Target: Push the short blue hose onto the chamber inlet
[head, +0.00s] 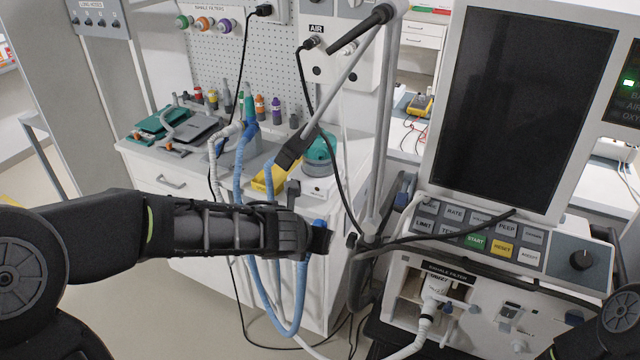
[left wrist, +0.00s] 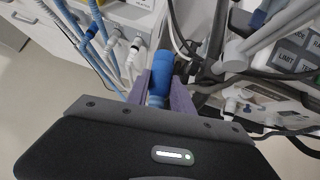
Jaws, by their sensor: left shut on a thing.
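My left gripper (head: 322,238) is in front of the white cabinet, shut on a blue hose. The left wrist view shows the blue hose end (left wrist: 161,72) between the two fingers of my left gripper (left wrist: 160,92). In the head view, the blue hose (head: 300,283) hangs from the grip in a long loop and rises at the left. A round teal-topped unit (head: 320,149), possibly the chamber, stands on the cabinet behind and above the gripper, apart from the held end. I cannot make out its inlet. My right gripper is out of view.
The ventilator (head: 500,240) with its dark screen stands at the right. A jointed support arm (head: 386,130) and black cables run between it and the cabinet (head: 200,250). Tools and several coloured connectors crowd the cabinet top. A white hose (head: 425,325) leaves the ventilator's front port.

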